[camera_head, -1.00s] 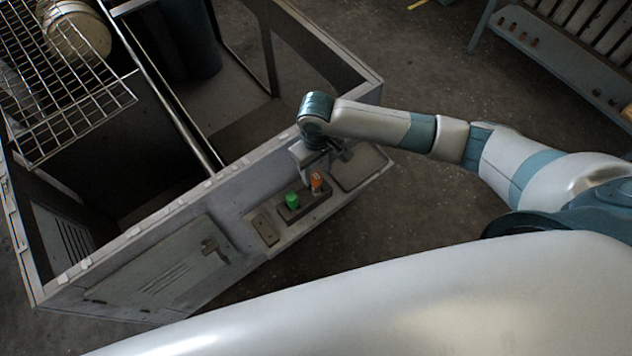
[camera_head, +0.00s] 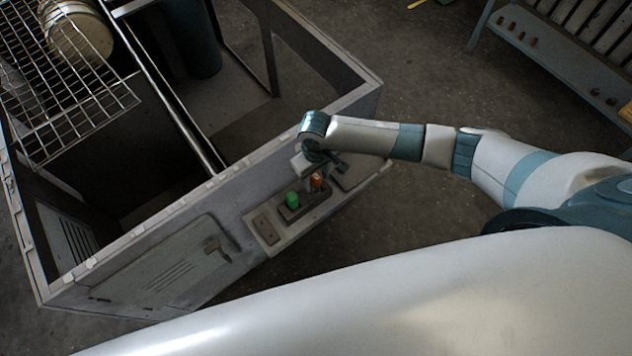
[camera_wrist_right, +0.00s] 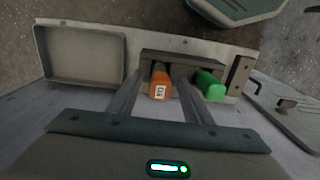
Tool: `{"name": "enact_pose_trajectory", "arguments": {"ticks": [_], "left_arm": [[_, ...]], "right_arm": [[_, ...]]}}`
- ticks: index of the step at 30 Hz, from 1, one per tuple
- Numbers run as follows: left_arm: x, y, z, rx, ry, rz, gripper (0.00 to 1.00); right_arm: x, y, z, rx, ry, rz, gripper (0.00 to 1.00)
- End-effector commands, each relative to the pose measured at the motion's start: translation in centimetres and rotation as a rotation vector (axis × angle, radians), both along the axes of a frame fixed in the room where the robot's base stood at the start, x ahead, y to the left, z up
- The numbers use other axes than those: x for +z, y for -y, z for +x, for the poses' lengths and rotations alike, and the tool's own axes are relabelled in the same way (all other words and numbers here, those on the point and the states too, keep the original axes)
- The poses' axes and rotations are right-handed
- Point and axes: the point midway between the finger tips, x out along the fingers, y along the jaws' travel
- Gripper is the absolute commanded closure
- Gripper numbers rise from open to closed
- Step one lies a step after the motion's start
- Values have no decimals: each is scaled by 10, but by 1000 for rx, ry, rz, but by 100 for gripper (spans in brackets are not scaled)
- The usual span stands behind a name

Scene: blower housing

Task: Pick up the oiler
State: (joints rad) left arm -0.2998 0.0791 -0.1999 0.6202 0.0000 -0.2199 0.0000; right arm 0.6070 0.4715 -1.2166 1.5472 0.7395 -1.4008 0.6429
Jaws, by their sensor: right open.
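Two small containers stand in a dark holder (camera_wrist_right: 205,60) on the shelf at the housing's front: an orange one with a white label (camera_wrist_right: 160,86) and a green one (camera_wrist_right: 211,86). They also show in the head view, orange (camera_head: 317,181) and green (camera_head: 292,200). I cannot tell for sure which is the oiler. My right gripper (camera_wrist_right: 158,78) is open above the shelf. Its two fingers are on either side of the orange container, with the green one outside them. I cannot tell whether they touch it. In the head view the gripper (camera_head: 322,168) partly hides the orange container. My left gripper is not in view.
The shelf (camera_head: 282,238) hangs on the blower housing (camera_head: 170,225). An empty shallow tray (camera_wrist_right: 80,55) is on one side of the holder. A wire rack (camera_head: 60,110) lies over the housing at upper left. A bench (camera_head: 565,50) stands at upper right.

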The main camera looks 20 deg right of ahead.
Motion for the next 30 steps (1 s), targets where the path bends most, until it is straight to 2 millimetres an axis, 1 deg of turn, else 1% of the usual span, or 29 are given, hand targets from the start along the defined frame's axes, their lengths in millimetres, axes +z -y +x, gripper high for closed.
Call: {"name": "enact_pose_trajectory", "arguments": {"ticks": [14,17,18,20,30], "left_arm": [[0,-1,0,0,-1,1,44],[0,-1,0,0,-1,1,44],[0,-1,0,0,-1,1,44],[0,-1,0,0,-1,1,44],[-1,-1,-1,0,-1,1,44]], "right_arm": [[-1,0,0,0,0,0,55],[-1,0,0,0,0,0,76],[-1,0,0,0,0,0,86],[-1,0,0,0,0,0,100],[0,0,0,0,1,0,100]]}}
